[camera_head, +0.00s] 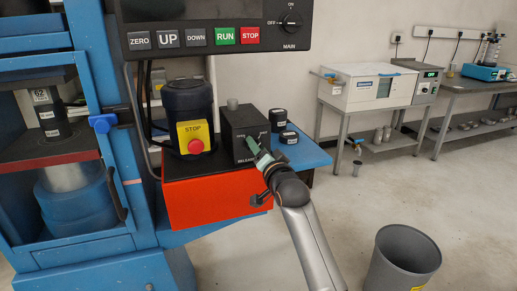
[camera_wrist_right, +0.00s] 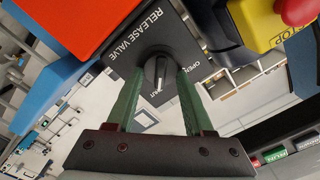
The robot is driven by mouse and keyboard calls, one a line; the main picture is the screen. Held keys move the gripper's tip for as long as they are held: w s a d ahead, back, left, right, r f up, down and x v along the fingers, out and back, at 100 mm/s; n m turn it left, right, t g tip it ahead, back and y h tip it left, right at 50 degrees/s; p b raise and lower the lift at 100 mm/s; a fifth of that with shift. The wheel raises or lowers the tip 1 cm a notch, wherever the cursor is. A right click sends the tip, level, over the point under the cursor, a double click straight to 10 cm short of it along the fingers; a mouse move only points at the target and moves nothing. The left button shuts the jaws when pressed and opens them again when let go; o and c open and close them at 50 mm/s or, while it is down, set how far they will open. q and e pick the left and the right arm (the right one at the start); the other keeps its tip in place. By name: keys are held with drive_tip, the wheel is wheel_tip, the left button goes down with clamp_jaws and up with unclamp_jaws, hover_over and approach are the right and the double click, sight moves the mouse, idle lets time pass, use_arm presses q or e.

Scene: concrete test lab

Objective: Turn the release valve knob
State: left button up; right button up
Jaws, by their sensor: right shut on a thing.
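The release valve box (camera_head: 240,122) is a black block on the red and blue shelf of the blue machine in the head view. Its face (camera_wrist_right: 150,38), lettered RELEASE VALVE, fills the upper middle of the right wrist view. The dark knob (camera_wrist_right: 158,72) with a pale pointer line sits on that face, close to the OPEN lettering. My right gripper (camera_head: 254,147) reaches the box face from the lower right. Its green fingers stand on both sides of the knob and are shut on it. In the head view the fingers hide the knob. My left gripper is not in view.
A yellow box with a red STOP button (camera_head: 195,145) is left of the valve box. Small black cylinders (camera_head: 283,126) stand to its right. A control panel (camera_head: 215,28) hangs above. A grey bin (camera_head: 398,262) stands on the floor at lower right.

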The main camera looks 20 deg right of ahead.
clamp_jaws()
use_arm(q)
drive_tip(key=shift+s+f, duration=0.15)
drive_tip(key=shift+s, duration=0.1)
